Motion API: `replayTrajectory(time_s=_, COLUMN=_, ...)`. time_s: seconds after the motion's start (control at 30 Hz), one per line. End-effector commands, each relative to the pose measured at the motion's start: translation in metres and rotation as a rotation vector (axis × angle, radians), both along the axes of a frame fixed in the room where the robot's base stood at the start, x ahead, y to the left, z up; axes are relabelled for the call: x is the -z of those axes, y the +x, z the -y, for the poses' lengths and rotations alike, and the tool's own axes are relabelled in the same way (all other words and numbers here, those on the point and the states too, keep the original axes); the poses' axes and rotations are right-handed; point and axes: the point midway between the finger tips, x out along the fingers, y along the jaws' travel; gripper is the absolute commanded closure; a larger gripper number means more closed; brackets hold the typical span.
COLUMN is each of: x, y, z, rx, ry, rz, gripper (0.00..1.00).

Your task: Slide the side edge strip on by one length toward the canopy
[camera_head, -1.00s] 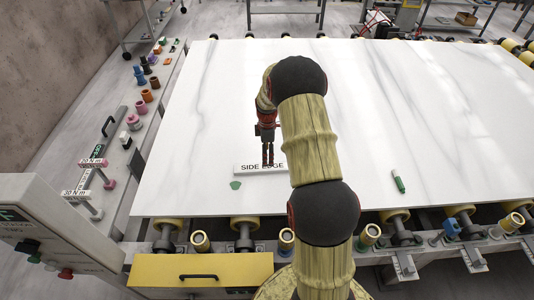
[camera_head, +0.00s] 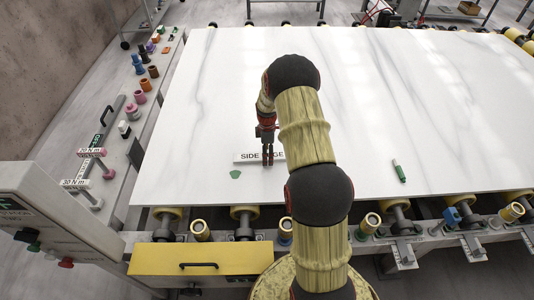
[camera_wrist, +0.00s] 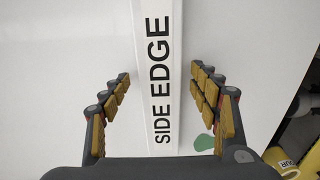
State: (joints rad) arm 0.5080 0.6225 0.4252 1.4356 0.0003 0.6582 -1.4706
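The side edge strip is a white bar lettered "SIDE EDGE" (camera_head: 247,158), lying flat on the slab left of my arm in the head view. My arm hides its right end. My gripper (camera_head: 267,164) points down at it and covers part of the lettering. In the wrist view the strip (camera_wrist: 155,90) runs up the picture between the fingers of my gripper (camera_wrist: 160,82). The fingers are spread, with a gap on each side of the strip. No canopy can be made out.
The white veined slab (camera_head: 400,100) is wide and mostly clear. A green piece (camera_head: 235,174) lies just below the strip. A green marker (camera_head: 399,171) lies to the right. A side rail with several coloured knobs and a grey control box (camera_head: 45,215) stand at left.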

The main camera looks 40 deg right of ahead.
Motion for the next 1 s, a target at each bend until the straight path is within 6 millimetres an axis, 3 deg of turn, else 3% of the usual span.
replayTrajectory(time_s=1.0, x=-0.0003, y=0.0002, z=0.0001, rx=0.0, ry=0.0, rz=0.0, gripper=0.98)
